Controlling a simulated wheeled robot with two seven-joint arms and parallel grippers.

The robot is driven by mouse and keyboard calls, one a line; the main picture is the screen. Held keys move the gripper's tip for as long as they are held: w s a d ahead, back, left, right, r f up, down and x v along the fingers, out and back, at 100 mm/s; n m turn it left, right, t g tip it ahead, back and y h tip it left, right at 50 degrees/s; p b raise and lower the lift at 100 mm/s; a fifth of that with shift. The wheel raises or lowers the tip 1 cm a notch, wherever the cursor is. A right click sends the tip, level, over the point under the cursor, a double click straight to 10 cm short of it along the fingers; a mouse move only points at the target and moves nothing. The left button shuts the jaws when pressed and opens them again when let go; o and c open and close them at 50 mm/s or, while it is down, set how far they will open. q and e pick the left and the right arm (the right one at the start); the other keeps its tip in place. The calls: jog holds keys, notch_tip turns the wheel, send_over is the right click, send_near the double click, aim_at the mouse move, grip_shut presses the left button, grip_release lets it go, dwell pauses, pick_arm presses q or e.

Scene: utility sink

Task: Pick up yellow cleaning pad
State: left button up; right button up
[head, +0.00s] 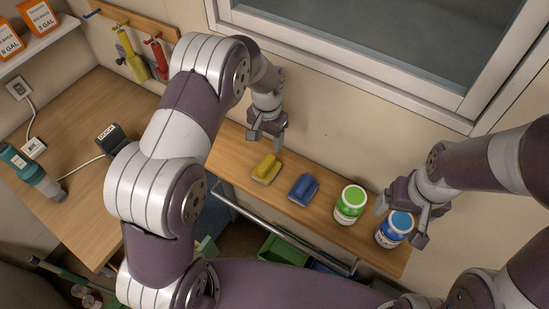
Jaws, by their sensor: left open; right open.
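The yellow cleaning pad (266,168) lies on the narrow wooden shelf (325,202) below the window. My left gripper (266,138) is open and empty, just behind and above the yellow pad. Its fingers appear apart from the pad. My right gripper (400,222) is open at the right end of the shelf, close around or above the blue-lidded jar (394,229); I cannot tell whether it touches the jar.
A blue pad (303,190) lies right of the yellow one, then a green-lidded jar (351,204). A metal rail (285,232) runs along the shelf's front. A wooden desk (75,150) with a black device (111,139) and bottle (40,180) is at left.

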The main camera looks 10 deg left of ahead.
pick_arm(q)
jog(key=b, duration=0.3)
send_over(266, 162)
jog(key=f, duration=0.4)
jog(key=shift+s+a+f, duration=0.25)
jog(key=shift+s+a, duration=0.15)
jog(key=f, duration=0.1)
jog(key=w+d+f+b, duration=0.1)
jog(key=f+b, duration=0.1)
jog(key=shift+w+d+f, duration=0.2)
jog(key=shift+w+f, duration=0.1)
jog(key=shift+f, duration=0.1)
jog(key=f+b, duration=0.2)
jog(key=f, duration=0.1)
jog(key=shift+s+a+b, duration=0.15)
jog(key=shift+s+b, duration=0.2)
jog(key=shift+b, duration=0.05)
jog(key=shift+s+a, duration=0.2)
jog(key=shift+r, duration=0.15)
jog(key=shift+w+d, duration=0.1)
jog(key=shift+w, duration=0.05)
jog(key=c, duration=0.6)
grip_shut()
pick_arm(e)
notch_tip(266, 162, down, 8)
jog(key=shift+s+a+f, duration=0.15)
jog(key=shift+s+a, duration=0.1)
jog(key=shift+s, duration=0.1)
